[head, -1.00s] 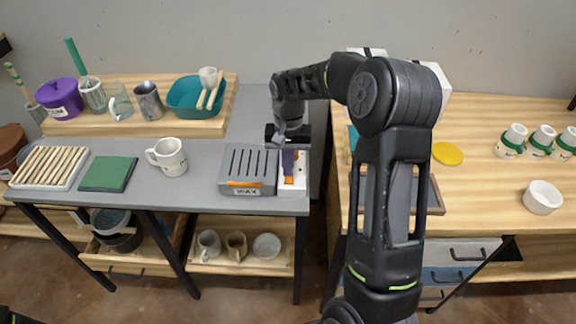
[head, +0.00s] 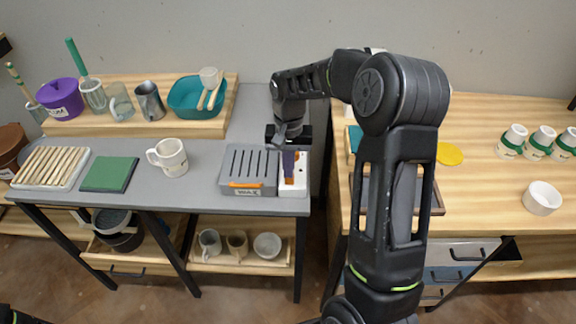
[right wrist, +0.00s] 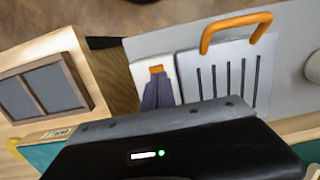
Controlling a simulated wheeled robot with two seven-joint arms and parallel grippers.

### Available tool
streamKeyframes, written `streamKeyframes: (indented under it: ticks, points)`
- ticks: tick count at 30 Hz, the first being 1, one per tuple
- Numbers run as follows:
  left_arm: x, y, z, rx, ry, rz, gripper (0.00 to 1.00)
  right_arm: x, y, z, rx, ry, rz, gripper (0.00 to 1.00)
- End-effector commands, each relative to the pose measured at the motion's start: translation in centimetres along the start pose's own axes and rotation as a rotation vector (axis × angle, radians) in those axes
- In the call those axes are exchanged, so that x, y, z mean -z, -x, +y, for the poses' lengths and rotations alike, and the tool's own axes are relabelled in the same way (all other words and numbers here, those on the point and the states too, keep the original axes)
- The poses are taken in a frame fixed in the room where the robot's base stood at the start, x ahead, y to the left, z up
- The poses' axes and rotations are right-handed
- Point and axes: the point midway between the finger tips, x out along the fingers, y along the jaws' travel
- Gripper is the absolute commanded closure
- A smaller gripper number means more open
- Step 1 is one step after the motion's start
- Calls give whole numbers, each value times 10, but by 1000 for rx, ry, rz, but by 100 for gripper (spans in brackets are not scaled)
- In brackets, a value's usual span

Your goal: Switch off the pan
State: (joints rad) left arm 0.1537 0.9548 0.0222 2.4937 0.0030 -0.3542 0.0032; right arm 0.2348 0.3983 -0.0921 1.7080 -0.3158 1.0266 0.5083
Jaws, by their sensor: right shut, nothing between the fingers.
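The pan is a grey slotted unit labelled WAX (head: 236,158) with an orange handle, on the front right of the grey counter. It also shows in the right wrist view (right wrist: 222,60). A white box (head: 301,165) with an orange switch (head: 289,181) stands against its right side; the switch also shows in the right wrist view (right wrist: 156,69). My right gripper (head: 289,172) points down over the white box with its fingers shut and empty. The fingertips are close to the orange switch; I cannot tell whether they touch it. My left gripper is out of view.
A white mug (head: 172,159), a green tile (head: 108,174) and a slatted rack (head: 50,168) stand left of the pan. A wooden riser behind holds jars and a teal basin (head: 185,105). A gap separates the counter from the wooden table (head: 480,170) at right.

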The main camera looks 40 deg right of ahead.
Motion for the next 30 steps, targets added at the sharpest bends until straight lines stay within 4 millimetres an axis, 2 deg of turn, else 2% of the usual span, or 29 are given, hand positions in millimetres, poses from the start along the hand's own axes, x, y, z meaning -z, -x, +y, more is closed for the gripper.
streamKeyframes:
  ticks: [1,4,5,6,15,21,30]
  points:
    - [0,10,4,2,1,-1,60,2,17,0,4,-1,11,100]
    - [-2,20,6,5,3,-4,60,6,38,2,8,-2,25,100]
    - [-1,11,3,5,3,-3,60,7,38,1,9,-1,27,100]
    - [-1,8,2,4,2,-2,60,7,47,1,10,-1,30,100]
    - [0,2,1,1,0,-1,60,6,109,1,10,-1,30,100]
    - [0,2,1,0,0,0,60,5,128,1,9,-1,30,100]
    - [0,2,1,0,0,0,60,5,130,1,8,-1,29,100]
